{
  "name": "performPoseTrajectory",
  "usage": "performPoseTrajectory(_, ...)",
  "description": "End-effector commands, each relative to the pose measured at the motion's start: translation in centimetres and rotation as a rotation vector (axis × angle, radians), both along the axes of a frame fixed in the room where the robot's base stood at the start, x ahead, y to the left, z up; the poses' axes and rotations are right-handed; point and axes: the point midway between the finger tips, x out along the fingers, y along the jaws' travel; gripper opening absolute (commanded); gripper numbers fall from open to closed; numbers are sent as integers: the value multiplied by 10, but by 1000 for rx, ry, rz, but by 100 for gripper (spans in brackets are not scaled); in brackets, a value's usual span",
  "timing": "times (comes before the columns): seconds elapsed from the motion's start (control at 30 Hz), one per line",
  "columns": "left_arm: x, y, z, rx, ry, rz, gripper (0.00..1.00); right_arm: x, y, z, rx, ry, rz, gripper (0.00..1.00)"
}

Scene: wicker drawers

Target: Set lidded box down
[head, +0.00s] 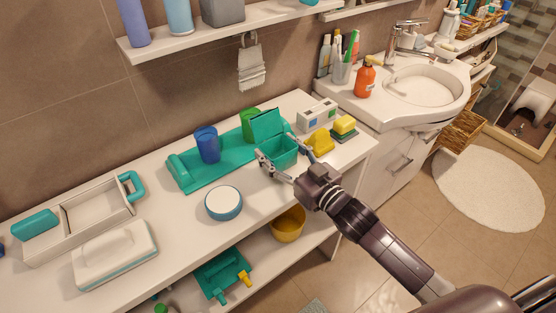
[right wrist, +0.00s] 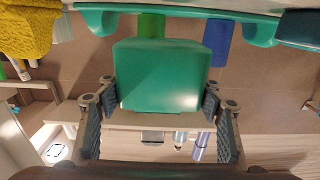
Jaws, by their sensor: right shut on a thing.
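A teal box (head: 279,153) with its lid (head: 268,124) raised is in the head view at the right end of a teal tray. My right gripper (head: 276,147) is shut on this box, one finger on either side. In the right wrist view the box (right wrist: 160,75) fills the space between the fingers (right wrist: 158,108). Whether the box's underside touches the counter or tray is hidden. My left gripper is not in view.
The teal tray (head: 190,179) carries a blue cup (head: 207,145) and a green cup (head: 251,122) beside the box. A yellow object (head: 320,142), a sponge (head: 344,126) and a white box (head: 317,114) stand close right. A round white-topped container (head: 223,203) sits in front; bare counter surrounds it.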

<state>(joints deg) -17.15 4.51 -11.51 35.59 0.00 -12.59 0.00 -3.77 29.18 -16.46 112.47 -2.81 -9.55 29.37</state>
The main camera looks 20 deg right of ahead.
Motion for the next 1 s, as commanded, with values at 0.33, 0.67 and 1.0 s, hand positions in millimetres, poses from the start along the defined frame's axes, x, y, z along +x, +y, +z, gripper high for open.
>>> performPoseTrajectory(0.33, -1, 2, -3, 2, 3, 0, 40, 0, 0, -38, -2, 2, 0, 35)
performPoseTrajectory(0.67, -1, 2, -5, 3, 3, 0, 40, 0, 0, -42, -1, 2, 0, 35)
performPoseTrajectory(1.0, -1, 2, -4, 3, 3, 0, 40, 0, 0, -41, -1, 3, 0, 78)
